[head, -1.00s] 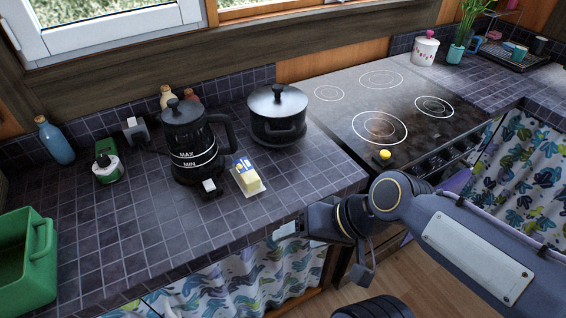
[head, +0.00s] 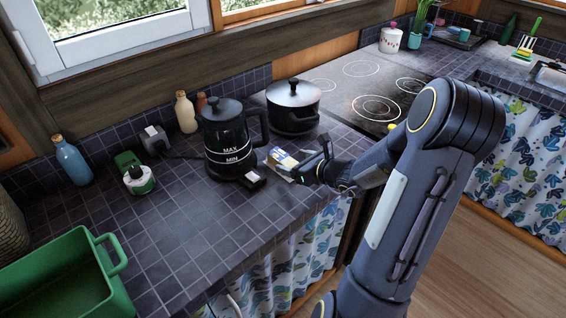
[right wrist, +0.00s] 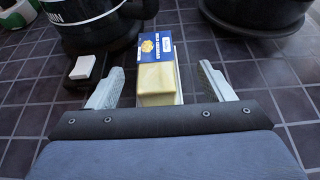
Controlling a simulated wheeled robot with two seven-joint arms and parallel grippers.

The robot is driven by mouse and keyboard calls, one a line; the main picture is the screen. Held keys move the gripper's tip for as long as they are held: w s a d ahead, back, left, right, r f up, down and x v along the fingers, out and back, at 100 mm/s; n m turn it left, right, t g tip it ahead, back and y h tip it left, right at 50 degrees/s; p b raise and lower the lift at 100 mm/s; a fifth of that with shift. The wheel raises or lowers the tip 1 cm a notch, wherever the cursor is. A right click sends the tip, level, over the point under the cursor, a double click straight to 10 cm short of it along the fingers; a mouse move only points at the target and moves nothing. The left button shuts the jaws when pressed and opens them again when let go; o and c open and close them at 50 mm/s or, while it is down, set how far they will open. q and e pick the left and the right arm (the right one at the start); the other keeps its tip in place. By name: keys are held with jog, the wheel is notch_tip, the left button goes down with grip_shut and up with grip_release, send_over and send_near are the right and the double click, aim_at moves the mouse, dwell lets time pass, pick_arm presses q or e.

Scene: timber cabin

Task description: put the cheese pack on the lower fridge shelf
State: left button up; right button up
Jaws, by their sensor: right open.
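The cheese pack (head: 282,159) lies on the dark tiled counter, between the kettle and the black pot. It has a blue label and a yellow block. My right gripper (head: 308,168) is at the pack's near right side and hides part of it. In the right wrist view, the cheese pack (right wrist: 158,72) lies between the two open fingers (right wrist: 162,88), with gaps on both sides. Its yellow near end is close to the palm. The left gripper is not in view. No fridge or fridge shelf shows.
A black kettle (head: 226,145) stands just left of the pack, with a small black-and-white item (head: 252,179) before it. A lidded black pot (head: 293,108) stands behind. A green crate (head: 70,285) is at front left. The counter's middle front is clear.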

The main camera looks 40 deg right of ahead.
aim_at(284, 158)
jog(key=x, duration=0.4)
jog(key=shift+a+r+p, duration=0.15)
jog(key=shift+a+p, duration=0.15)
jog(key=shift+w+f, duration=0.2)
jog(key=shift+w, duration=0.2)
jog(key=c, duration=1.2)
jog(key=shift+r, duration=0.2)
jog(key=shift+c, duration=1)
